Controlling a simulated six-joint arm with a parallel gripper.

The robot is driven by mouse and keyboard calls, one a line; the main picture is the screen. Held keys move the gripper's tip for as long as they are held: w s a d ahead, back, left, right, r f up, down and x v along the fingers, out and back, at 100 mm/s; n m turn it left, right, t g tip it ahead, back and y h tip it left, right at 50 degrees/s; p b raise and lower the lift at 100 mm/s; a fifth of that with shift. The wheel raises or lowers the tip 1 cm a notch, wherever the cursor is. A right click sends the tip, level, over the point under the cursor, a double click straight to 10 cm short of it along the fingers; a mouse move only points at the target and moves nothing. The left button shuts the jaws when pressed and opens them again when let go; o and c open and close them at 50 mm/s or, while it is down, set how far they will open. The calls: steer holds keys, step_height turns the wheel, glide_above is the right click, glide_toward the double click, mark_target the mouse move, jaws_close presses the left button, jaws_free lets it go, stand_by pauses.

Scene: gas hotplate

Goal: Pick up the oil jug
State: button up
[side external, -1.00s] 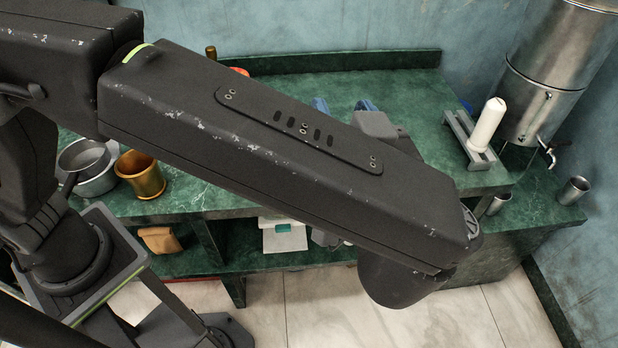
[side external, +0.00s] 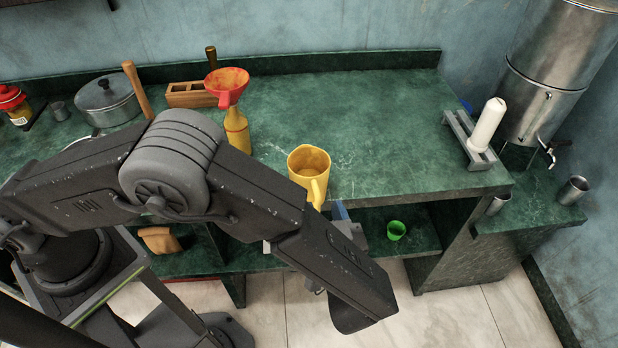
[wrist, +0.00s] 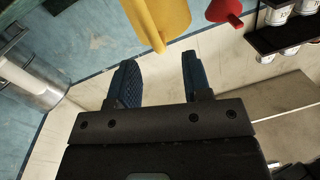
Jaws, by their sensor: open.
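The yellow jug (side external: 309,170) stands upright near the front edge of the green counter, with its handle facing the front. In the wrist view the jug (wrist: 160,18) shows at the top, cut off by the frame, with its handle end pointing toward the fingers. My gripper (wrist: 159,62) is open and empty, its two blue fingers apart. The fingers are short of the jug, with the handle end just ahead of the gap between them. In the side view my arm hides most of the gripper; one blue finger shows just in front of the jug.
A yellow bottle (side external: 236,128) with a red funnel (side external: 227,84) stands left of the jug. A wooden box (side external: 192,95) and a lidded pot (side external: 107,98) are behind it.

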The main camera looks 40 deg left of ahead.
mark_target(319, 199)
steer(key=shift+x, duration=2)
steer(key=shift+c, duration=0.4)
jaws_close()
